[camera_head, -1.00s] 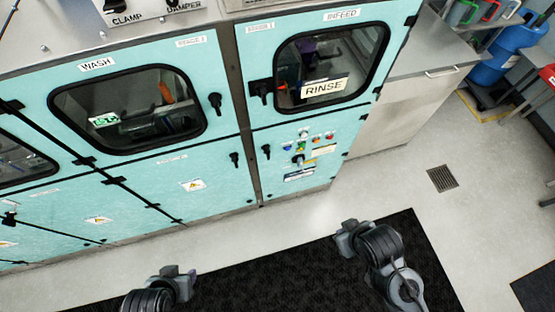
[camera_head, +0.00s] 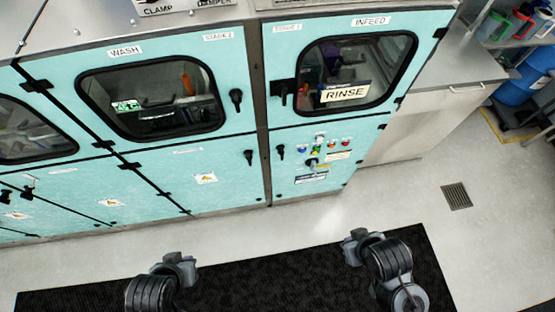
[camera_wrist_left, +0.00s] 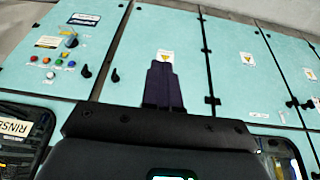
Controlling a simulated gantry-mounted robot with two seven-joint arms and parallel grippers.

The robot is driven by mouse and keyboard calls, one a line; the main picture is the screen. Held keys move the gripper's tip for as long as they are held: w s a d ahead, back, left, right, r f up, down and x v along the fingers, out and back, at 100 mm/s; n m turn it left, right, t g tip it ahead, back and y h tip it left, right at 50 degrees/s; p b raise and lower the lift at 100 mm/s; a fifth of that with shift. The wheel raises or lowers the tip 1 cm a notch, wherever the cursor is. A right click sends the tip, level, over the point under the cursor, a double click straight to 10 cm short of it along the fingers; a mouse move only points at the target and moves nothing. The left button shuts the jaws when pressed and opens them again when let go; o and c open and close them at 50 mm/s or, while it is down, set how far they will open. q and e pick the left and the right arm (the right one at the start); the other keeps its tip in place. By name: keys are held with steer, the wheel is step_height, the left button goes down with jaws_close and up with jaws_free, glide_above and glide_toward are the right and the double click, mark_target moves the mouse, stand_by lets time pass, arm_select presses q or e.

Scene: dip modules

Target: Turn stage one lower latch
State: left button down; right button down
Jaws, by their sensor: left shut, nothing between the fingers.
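The stage one lower latch (camera_head: 280,152) is a small black handle, upright, at the left edge of the teal lower panel under the INFEED door. It also shows in the left wrist view (camera_wrist_left: 87,71), beside the button panel. A similar black latch (camera_head: 249,157) sits just left of it, across the grey post, on the neighbouring lower panel. My left gripper (camera_wrist_left: 163,70) is shut and empty, its dark fingers in front of the teal panels and apart from the latch. In the head view my two arms end low over the black mat; the right arm's fingers cannot be made out.
Upper latches (camera_head: 236,100) sit beside the WASH and RINSE windows. Coloured buttons and a black knob (camera_head: 313,163) are right of the lower latch. A black mat (camera_head: 265,284) lies before the cabinet, with clear floor between. A steel counter (camera_head: 440,85) stands at right.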

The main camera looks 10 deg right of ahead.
arm_select(q)
steer(key=w+d+f+n+t+h+b, duration=0.5)
steer(key=w+d+f+b, duration=0.4)
steer(key=w+f+b, duration=0.6)
steer(key=w+d+f+n+t+h+b, duration=0.3)
steer(key=w+d+f+n+h+b, duration=0.4)
steer(key=w+f+b, duration=0.85)
steer(key=w+d+r+m+b, duration=0.1)
steer(key=w+d+r+b, duration=0.1)
steer(key=w+d+b, duration=0.2)
steer(key=w+d+r+m+t+b, duration=0.1)
steer(key=w+d+r+b, duration=0.2)
steer(key=d+b, duration=0.5)
steer(key=shift+w+r+m+b, duration=0.3)
steer(key=shift+w+r, duration=0.05)
steer(key=shift+w, duration=0.05)
